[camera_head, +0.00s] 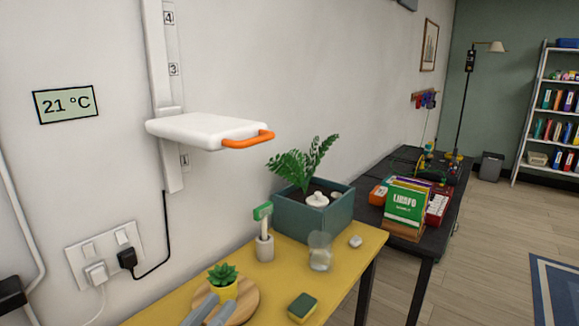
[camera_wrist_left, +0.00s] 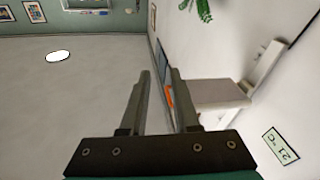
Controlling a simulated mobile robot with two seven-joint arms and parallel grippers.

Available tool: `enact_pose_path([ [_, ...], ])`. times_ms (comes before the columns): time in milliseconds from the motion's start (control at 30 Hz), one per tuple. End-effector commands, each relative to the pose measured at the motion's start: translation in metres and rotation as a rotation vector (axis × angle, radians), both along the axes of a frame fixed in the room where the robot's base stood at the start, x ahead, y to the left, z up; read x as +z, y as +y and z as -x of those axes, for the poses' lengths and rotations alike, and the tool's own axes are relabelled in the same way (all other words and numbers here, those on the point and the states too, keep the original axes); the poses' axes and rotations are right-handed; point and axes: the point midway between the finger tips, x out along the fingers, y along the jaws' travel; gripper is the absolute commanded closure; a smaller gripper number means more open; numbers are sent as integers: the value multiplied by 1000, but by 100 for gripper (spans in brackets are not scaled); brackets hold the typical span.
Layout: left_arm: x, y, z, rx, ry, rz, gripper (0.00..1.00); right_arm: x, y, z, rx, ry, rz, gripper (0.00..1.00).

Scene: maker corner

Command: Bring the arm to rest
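My left gripper (camera_head: 213,303) shows at the bottom edge of the head view as two grey fingertips, in front of the round wooden board on the yellow table. In the left wrist view my left gripper (camera_wrist_left: 160,72) has its two fingers apart, with no object held between them. Behind its right finger are the white wall shelf (camera_wrist_left: 222,92) and its orange handle (camera_wrist_left: 169,97), at a distance. My left arm is otherwise out of the head view. My right gripper is not in view.
The white shelf (camera_head: 205,129) with its orange handle (camera_head: 248,140) juts from a wall rail. A dark table stands behind.

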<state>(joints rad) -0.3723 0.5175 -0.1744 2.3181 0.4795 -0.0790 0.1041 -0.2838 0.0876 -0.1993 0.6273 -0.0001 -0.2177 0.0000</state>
Motion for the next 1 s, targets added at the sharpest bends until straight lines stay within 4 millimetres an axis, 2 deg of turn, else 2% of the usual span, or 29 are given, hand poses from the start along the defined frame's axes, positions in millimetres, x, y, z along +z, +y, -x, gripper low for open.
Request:
enact_pose_path([
  [100, -40, -5, 4, 26, 159, -109, 70, -1, 0, 10, 0, 14, 1, 50],
  [267, -94, -2, 19, 64, 386, -252, 70, -1, 0, 21, -1, 33, 1, 50],
  [367, -125, 5, 36, 88, 536, -336, 70, -1, 2, 23, -2, 35, -2, 50],
  [500, -164, 17, 67, 123, 752, -441, 70, -1, 7, 22, -4, 34, -8, 50],
  [700, -200, 36, 116, 162, 1024, -549, 70, -1, 10, 19, -5, 30, -12, 50],
  [933, -220, 51, 170, 189, 1278, -622, 70, -1, 9, 17, -4, 27, -11, 50],
  [1000, -236, 51, 169, 186, 1297, -631, 70, -1, 9, 16, -4, 26, -11, 50],
])
